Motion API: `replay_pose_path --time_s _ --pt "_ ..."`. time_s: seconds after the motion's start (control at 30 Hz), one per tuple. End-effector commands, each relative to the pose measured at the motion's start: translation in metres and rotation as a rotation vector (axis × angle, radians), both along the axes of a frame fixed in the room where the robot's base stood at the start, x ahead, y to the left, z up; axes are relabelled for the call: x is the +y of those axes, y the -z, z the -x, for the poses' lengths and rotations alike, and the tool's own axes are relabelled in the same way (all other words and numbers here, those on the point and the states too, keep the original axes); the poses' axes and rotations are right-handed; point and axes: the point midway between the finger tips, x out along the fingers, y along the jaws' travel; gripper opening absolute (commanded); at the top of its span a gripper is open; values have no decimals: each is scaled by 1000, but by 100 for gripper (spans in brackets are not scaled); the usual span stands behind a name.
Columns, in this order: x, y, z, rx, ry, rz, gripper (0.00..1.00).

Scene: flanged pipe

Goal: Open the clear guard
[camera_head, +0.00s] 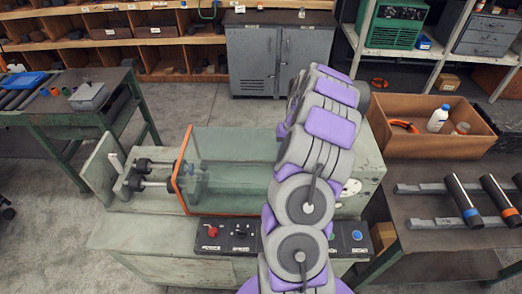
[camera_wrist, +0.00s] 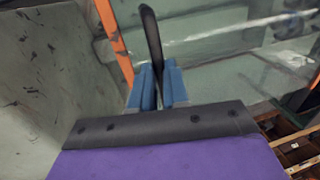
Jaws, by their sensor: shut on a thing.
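The clear guard (camera_head: 232,150) is a see-through box-like cover with an orange edge on the pale green machine, and it sits over the working area. In the wrist view its clear panel (camera_wrist: 215,45) and orange edge (camera_wrist: 112,35) fill the upper part. A black curved handle (camera_wrist: 150,30) rises between the blue fingertips of my gripper (camera_wrist: 160,85), which is shut on it.
Metal rods and clamps (camera_head: 150,175) stand at the machine's left end. A control panel (camera_head: 240,233) with a red knob lies along the front. A right-hand bench (camera_head: 430,215) holds pipes and a brown bin (camera_head: 440,110). A green table (camera_head: 70,118) stands left. Floor is clear behind the machine.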

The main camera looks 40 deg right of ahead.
Motion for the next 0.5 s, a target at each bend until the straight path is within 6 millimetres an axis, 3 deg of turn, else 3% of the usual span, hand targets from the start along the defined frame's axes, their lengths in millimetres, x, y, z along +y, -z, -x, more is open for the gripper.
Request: replay_pose_path --time_s 0.03,0.2,0.5 --pt "-12 -2 5 -10 6 11 0" --pt "-29 -2 22 -8 4 9 0" --pt "-38 -3 32 -8 2 11 0"
